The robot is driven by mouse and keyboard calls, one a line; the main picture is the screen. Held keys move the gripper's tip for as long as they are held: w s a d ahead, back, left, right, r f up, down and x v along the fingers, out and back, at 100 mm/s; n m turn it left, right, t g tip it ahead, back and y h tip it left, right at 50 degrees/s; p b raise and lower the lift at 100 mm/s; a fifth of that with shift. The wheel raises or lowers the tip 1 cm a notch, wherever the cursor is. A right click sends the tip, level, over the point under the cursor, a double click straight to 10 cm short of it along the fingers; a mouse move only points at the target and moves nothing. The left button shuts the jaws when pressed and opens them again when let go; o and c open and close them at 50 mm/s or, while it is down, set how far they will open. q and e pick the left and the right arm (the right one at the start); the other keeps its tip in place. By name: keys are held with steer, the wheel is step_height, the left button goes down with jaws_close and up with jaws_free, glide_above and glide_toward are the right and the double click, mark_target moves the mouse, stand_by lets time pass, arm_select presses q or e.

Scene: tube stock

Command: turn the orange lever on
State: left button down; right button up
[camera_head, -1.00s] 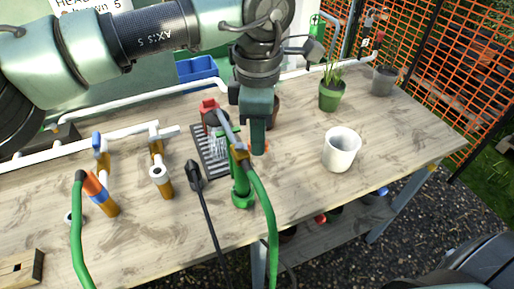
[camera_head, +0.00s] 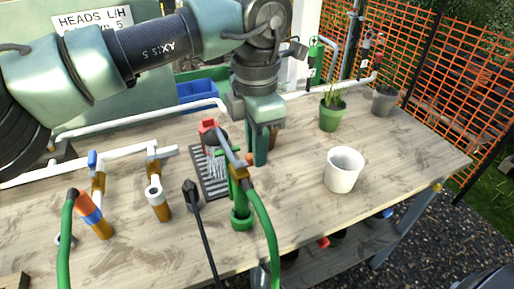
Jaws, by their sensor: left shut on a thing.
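A green standpipe (camera_head: 240,217) stands upright near the front edge of the bench, with a brass-coloured and grey fitting on top. A small orange lever end (camera_head: 250,159) shows beside this fitting, mostly hidden by my left gripper. My left gripper (camera_head: 259,158) comes down from above with its green fingers shut at the lever, just behind and right of the fitting. Whitish streaks like running water (camera_head: 216,162) show left of the standpipe, above a dark slotted drain grate (camera_head: 211,188). My right gripper is not in view.
A green hose (camera_head: 267,225) runs from the fitting to the front. A black-handled sprayer (camera_head: 191,195) and brass taps on white pipes stand to the left. A white pot (camera_head: 343,170) stands to the right on clear bench. A blue bin (camera_head: 197,95) is behind.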

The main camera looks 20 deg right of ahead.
arm_select(q)
steer(key=c, duration=1.4)
jaws_free()
steer(key=shift+o, duration=0.2)
step_height(320, 180, up, 8)
steer(key=shift+s+f, duration=0.1)
